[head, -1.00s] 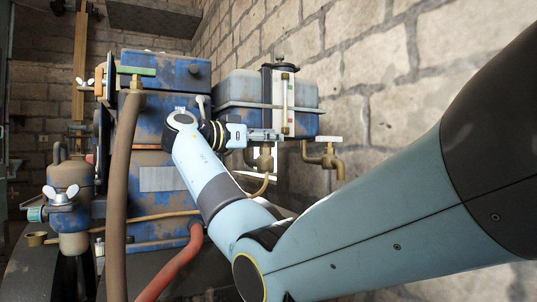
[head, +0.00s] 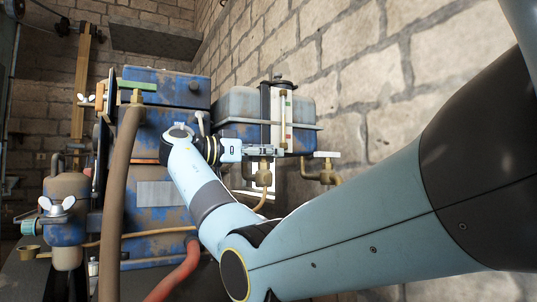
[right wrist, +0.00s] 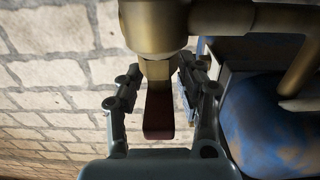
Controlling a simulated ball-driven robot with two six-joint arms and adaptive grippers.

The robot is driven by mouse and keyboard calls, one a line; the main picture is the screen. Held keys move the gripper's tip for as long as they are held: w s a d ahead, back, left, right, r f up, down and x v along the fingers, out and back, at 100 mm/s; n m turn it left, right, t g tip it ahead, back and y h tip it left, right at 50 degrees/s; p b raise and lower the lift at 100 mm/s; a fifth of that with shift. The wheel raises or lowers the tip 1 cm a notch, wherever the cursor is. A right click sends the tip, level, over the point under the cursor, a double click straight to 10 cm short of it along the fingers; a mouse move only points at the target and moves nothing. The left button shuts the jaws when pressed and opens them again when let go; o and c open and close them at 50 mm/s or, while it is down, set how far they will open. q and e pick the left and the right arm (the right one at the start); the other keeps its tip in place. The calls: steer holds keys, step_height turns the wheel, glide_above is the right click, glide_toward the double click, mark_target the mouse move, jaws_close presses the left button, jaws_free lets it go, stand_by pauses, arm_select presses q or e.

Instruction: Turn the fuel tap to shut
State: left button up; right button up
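The fuel tap is a brass fitting (head: 264,166) under the fuel tank (head: 240,103), with a curved brass-coloured pipe below it. In the right wrist view the brass body (right wrist: 152,25) is at the top, and a dark red lever (right wrist: 158,112) points down from it. My right gripper (head: 265,150) is at this tap. In the right wrist view its fingers (right wrist: 157,84) stand on either side of the lever, with a visible gap at the left and a narrower one at the right. Whether the right finger touches is unclear. My left gripper is out of view.
A second brass tap (head: 327,172) with a pale lever sits right of the tank. The blue engine block (head: 160,193), a brown hose (head: 118,200) and a red hose (head: 175,272) lie left of my right arm. A brick wall stands close behind.

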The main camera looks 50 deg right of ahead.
steer(key=shift+o, duration=0.3)
steer(key=shift+a, duration=0.1)
steer(key=v, duration=1.1)
steer(key=shift+a, duration=0.4)
steer(key=shift+w, duration=0.1)
